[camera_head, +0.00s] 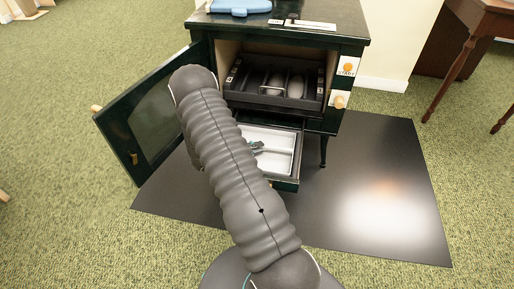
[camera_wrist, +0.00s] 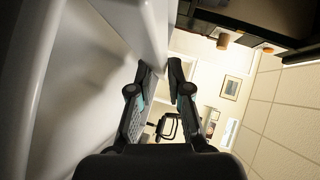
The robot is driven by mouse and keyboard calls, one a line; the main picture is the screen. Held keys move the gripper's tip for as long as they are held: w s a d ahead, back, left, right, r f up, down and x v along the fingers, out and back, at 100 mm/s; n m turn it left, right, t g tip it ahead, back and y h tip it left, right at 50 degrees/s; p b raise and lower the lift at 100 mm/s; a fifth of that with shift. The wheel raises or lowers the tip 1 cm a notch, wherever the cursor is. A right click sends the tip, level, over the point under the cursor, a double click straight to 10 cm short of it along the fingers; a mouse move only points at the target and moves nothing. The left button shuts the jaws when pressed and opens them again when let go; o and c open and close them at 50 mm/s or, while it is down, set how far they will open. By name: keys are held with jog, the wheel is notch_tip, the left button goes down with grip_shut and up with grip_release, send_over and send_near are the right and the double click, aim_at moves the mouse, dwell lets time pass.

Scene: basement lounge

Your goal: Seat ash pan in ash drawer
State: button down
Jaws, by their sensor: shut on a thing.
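The white ash pan (camera_head: 280,160) shows within the outline of the pulled-out dark green ash drawer (camera_head: 286,184), low on the front of the stove. My arm covers its left part, and I cannot tell whether the pan rests fully flat on the drawer floor. My gripper (camera_head: 257,147) is at the pan, partly hidden behind my arm. In the wrist view my gripper (camera_wrist: 160,72) has its fingers close together on the thin wall of the pan (camera_wrist: 146,30). The pan's white surface fills the left of that view.
The stove door (camera_head: 160,115) stands open to the left. Above the drawer is a dark rack (camera_head: 275,88) with pale log-like pieces. A blue item (camera_head: 240,7) lies on the stove top. A dark floor mat (camera_head: 385,190) lies beneath, clear on the right.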

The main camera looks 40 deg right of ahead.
jog(key=shift+s+a+f, duration=0.1)
jog(key=shift+f, duration=0.25)
jog(key=c, duration=1)
grip_release()
jog(key=shift+f, duration=0.1)
jog(key=shift+a, duration=0.1)
jog(key=v, duration=0.2)
jog(key=shift+a, duration=0.3)
jog(key=shift+a+r, duration=0.35)
jog(key=shift+r, duration=0.05)
jog(key=v, duration=0.5)
jog(key=shift+w+a, duration=0.15)
jog(key=shift+w, duration=0.15)
jog(key=shift+s+d, duration=0.2)
jog(key=shift+d, duration=0.35)
jog(key=shift+a+r, duration=0.1)
jog(key=shift+r, duration=0.05)
